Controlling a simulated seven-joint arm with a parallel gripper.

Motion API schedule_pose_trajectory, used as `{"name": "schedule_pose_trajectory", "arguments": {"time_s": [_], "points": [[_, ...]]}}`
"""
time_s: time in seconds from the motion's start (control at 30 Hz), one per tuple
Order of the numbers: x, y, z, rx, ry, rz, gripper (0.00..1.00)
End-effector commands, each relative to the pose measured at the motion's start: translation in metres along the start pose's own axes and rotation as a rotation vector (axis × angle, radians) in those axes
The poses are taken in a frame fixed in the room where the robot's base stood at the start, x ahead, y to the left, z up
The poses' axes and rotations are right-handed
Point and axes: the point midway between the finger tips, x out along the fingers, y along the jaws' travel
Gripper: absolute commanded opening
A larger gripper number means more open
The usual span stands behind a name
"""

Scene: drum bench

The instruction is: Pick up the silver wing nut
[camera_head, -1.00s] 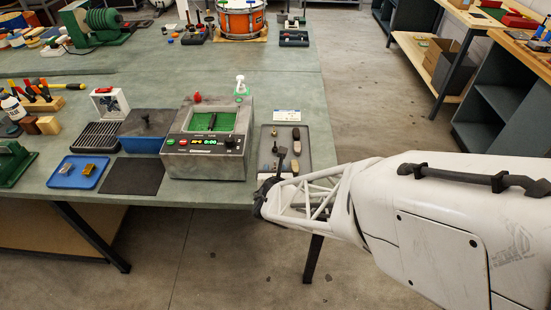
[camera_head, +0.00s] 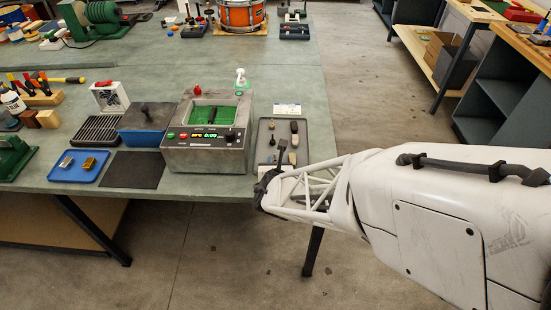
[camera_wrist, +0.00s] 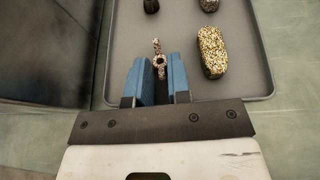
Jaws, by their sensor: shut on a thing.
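A small wing nut (camera_wrist: 158,58), speckled silvery and brown with a dark round hole, lies over the grey tray (camera_wrist: 245,75) in the wrist view. My gripper (camera_wrist: 159,64) has its two blue fingers on either side of the nut, shut on it. The far wing sticks out past the fingertips. I cannot tell whether the nut still touches the tray. In the head view my gripper (camera_head: 281,150) is small and dark at the near end of the tray (camera_head: 264,138), and the nut cannot be made out.
A speckled tan block (camera_wrist: 212,52) lies on the tray right of my gripper. The bench edge and open floor lie to the right.

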Motion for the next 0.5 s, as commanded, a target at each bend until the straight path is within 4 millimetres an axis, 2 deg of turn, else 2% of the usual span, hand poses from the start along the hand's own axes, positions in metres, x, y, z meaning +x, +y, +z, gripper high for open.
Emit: {"name": "schedule_pose_trajectory", "arguments": {"time_s": [0.03, 0.37, 0.5], "points": [[-0.0005, -0.001, -0.0096, -0.004, 0.015, 0.0, 0.0], [-0.0012, -0.0011, -0.0099, -0.005, 0.017, 0.0, 0.0], [-0.0035, -0.001, -0.0036, -0.005, 0.016, 0.0, 0.0]]}}
